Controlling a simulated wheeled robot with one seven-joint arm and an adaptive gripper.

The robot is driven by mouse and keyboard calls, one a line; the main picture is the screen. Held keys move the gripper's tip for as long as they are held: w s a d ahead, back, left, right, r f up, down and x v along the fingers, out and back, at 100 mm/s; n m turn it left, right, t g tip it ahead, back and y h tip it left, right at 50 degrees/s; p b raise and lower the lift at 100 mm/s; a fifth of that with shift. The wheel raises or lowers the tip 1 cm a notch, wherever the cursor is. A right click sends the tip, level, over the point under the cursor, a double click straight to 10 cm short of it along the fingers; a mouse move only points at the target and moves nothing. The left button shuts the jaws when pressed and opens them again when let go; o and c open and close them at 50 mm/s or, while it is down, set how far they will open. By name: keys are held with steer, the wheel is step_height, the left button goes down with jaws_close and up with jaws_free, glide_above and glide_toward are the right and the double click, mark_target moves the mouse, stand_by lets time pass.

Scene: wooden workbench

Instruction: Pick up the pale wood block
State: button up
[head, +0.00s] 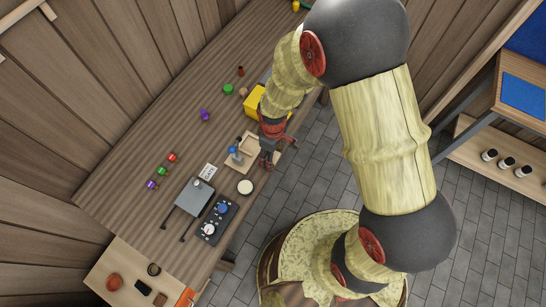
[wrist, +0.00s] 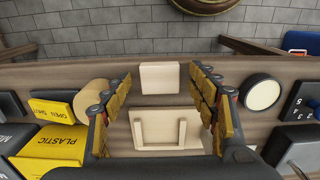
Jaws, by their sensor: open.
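The pale wood block (wrist: 160,77) lies on the workbench near its edge in the wrist view, a plain light rectangle. My gripper (wrist: 161,84) is open, with one finger to the left of the block and one to the right in the picture. Clear gaps show between the block and both fingers, and nothing is held. In the head view my gripper (head: 270,152) hangs over the bench's right edge. The block is hard to make out there, largely covered by the gripper.
A pale wooden tray (wrist: 158,145) with a U-shaped ridge lies beside the block. Yellow bins (wrist: 58,142) and a tan cylinder (wrist: 95,92) stand left. A round white-topped disc (wrist: 262,94) and a dark knobbed box (wrist: 303,98) are right. The bench edge drops to grey floor.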

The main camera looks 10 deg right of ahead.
steer(key=shift+c, duration=0.5)
steer(key=c, duration=0.8)
steer(key=shift+r, duration=0.15)
steer(key=shift+c, duration=0.3)
